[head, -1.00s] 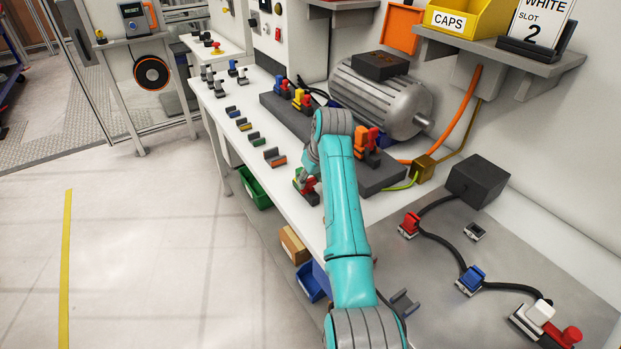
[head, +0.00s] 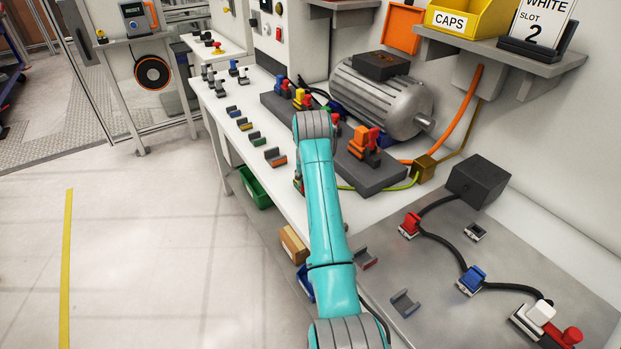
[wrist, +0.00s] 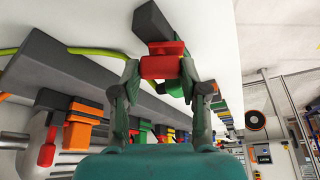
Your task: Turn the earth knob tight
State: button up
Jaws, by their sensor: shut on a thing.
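In the wrist view, my gripper (wrist: 160,67) is shut on a red knob (wrist: 163,60), with one finger on each side. A green part (wrist: 174,86) sits against the knob, and a dark grey block (wrist: 150,22) lies beyond it. A yellow-green cable (wrist: 98,52) runs in from the left. In the head view, my arm hides the gripper and nearly all of the knob; only a small red and green bit shows at the arm's left edge. The yellow-green cable (head: 398,187) leads to a brass-coloured box (head: 425,168). How tight the knob is cannot be told.
A grey motor (head: 385,98) stands behind an orange connector (head: 362,144) with a red top on a dark rail. Several colour-marked holders (head: 275,156) line the bench's left edge. A red connector (head: 410,225) and a blue connector (head: 472,279) sit at the right.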

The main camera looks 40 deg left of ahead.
dwell(0.4)
jog(key=o, duration=1.1)
jog(key=shift+o, duration=0.2)
jog(key=v, duration=1.2)
jog(key=shift+s, duration=0.1)
